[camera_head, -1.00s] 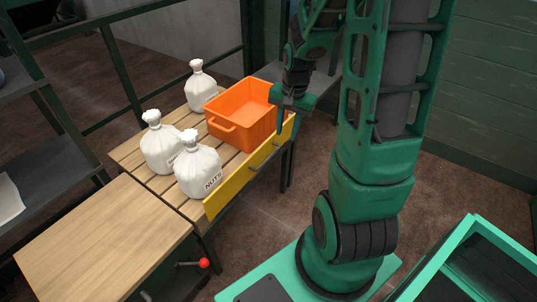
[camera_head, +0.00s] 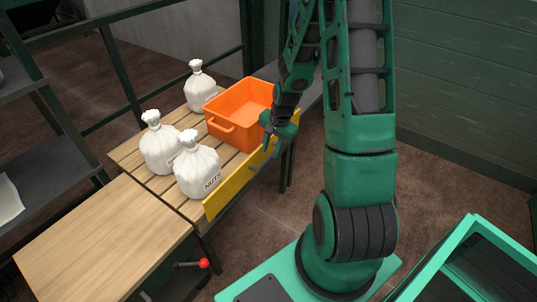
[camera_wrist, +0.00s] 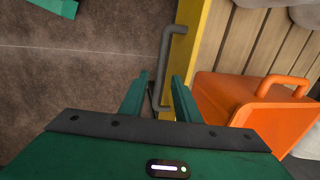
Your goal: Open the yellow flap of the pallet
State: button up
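The yellow flap (camera_head: 228,192) stands upright along the near right edge of the slatted wooden pallet (camera_head: 170,187). In the wrist view the flap (camera_wrist: 193,62) is a yellow strip beside the slats, with a dark grey bar handle (camera_wrist: 167,62) on its outer side. My gripper (camera_head: 267,143) is at the far half of the flap, beside the orange crate. In the wrist view my gripper (camera_wrist: 159,92) has its two green fingers apart. The handle's lower end shows between them; I cannot tell how deep it sits. No grip on it shows.
The orange crate (camera_head: 222,127) and several white sacks (camera_head: 198,170) stand on the pallet, behind the flap. A wooden table (camera_head: 105,245) adjoins at the near left. A red-knobbed lever (camera_head: 204,263) sticks out below it. Open floor lies on the flap's outer side.

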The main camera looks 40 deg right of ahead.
aim_at(269, 157)
jog(key=shift+w+a+f, duration=0.1)
jog(key=shift+w+f, duration=0.05)
jog(key=shift+f, duration=0.65)
jog(key=shift+w+f, duration=0.15)
jog(key=shift+f, duration=0.6)
grip_shut()
